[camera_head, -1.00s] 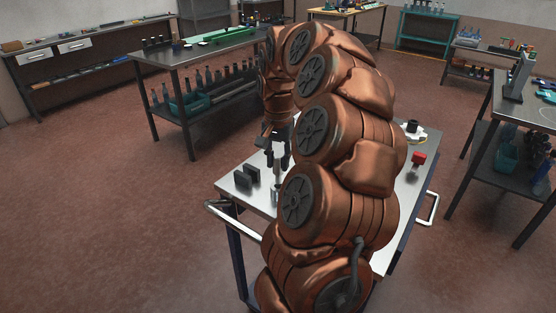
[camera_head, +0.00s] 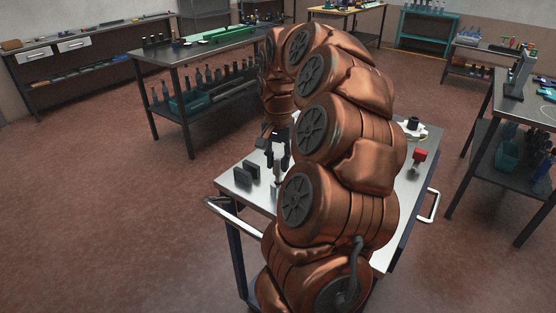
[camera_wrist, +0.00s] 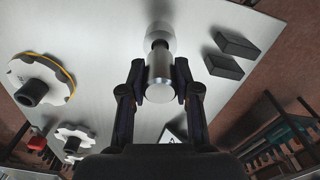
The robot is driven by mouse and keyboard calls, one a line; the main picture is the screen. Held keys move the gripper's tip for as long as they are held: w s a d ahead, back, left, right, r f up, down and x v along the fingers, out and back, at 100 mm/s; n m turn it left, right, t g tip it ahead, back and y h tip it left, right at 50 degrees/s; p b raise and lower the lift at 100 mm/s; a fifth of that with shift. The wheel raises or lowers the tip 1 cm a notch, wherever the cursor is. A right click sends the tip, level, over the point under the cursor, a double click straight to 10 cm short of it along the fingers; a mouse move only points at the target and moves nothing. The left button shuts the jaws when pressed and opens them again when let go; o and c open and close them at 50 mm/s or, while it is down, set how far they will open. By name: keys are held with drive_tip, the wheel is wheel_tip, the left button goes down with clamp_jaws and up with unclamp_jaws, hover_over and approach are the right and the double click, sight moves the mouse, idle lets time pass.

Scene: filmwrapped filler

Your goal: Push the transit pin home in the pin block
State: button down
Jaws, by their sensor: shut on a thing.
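The transit pin (camera_wrist: 159,82) shows in the wrist view as a bright silver cylinder with a dark, narrower neck at its far end. My gripper (camera_wrist: 160,90) is shut on it, one finger on each side. Beyond the neck, in line with the pin, is a round silver piece (camera_wrist: 160,28) on the cart top, perhaps the pin block. I cannot tell how deep the neck sits in it. In the head view my gripper (camera_head: 278,158) is over the near left part of the cart, with the pin (camera_head: 278,174) pointing down. My arm hides much of the cart there.
Two black blocks (camera_wrist: 229,56) stand on the cart top (camera_head: 232,187) beside the pin. White flanged parts (camera_wrist: 40,80) and a red block (camera_head: 419,155) are on the other side. The cart has a rail handle (camera_head: 232,217). Workbenches stand around, with open floor at left.

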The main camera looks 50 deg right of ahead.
sight(278, 170)
drive_tip(key=shift+f+b, duration=1.25)
drive_tip(key=shift+f, duration=0.45)
drive_tip(key=c, duration=0.7)
unclamp_jaws()
drive_tip(key=shift+c, duration=0.2)
drive_tip(key=o, duration=0.5)
drive_tip(key=shift+r+p, duration=0.65)
drive_tip(key=shift+r, duration=3.3)
